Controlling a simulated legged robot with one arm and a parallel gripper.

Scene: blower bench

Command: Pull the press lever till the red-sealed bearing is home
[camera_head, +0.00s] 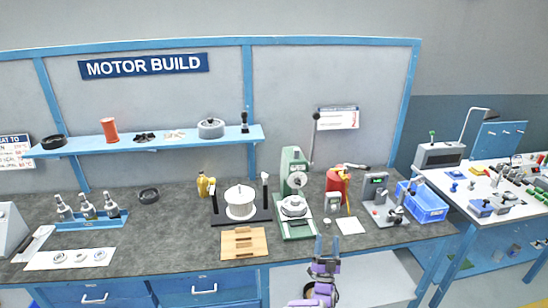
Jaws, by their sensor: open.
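The green arbor press (294,165) stands on the bench right of centre. Its lever (314,138) points up, with a dark knob at the top end. A round pale metal part (293,206) sits on the press base below the ram. I cannot make out a red seal on it, nor how deep any bearing sits. My gripper (327,245) is open and empty at the bench's front edge, below and right of the press. It is well apart from the lever.
A shelf (160,142) hangs behind. A blue bin (425,204) stands right.

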